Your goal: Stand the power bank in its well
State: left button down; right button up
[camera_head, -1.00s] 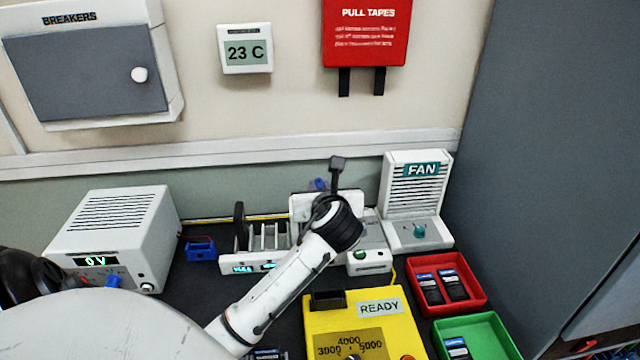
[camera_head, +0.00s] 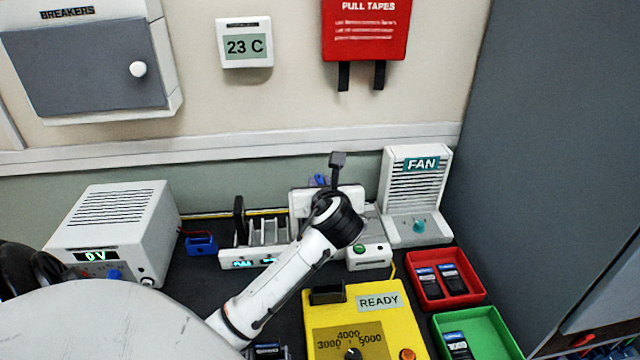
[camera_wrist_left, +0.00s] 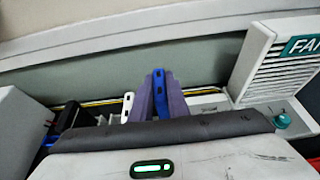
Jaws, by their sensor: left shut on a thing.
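The blue power bank (camera_wrist_left: 160,92) stands upright between the purple-grey fingers of my left gripper (camera_wrist_left: 162,100) in the left wrist view. The gripper is shut on it. In the head view only a small blue bit of it (camera_head: 320,180) shows above my wrist, which hides the fingers and the spot below them. A white slotted rack (camera_head: 240,262) stands just left of my left wrist, with a black slab (camera_head: 239,217) upright at its left end. I cannot tell which opening is the power bank's well. My right gripper is not in view.
A yellow tester (camera_head: 390,325) stands in front of my left wrist. A white fan unit (camera_head: 415,190) and red (camera_head: 478,292) and green (camera_head: 508,340) trays holding devices are to the right. A white power supply (camera_head: 115,225) and small blue holder (camera_head: 200,244) are left.

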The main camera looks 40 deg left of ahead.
pick_arm(q)
jog(key=shift+f, duration=0.25)
dwell(0.4)
jog(key=shift+f, duration=2.05)
jog(key=c, duration=1.6)
grip_release()
jog(key=shift+c, duration=0.2)
jog(key=shift+f, duration=0.1)
jog(key=shift+d, duration=0.1)
jog(key=v, duration=1)
jog(key=shift+s, duration=0.1)
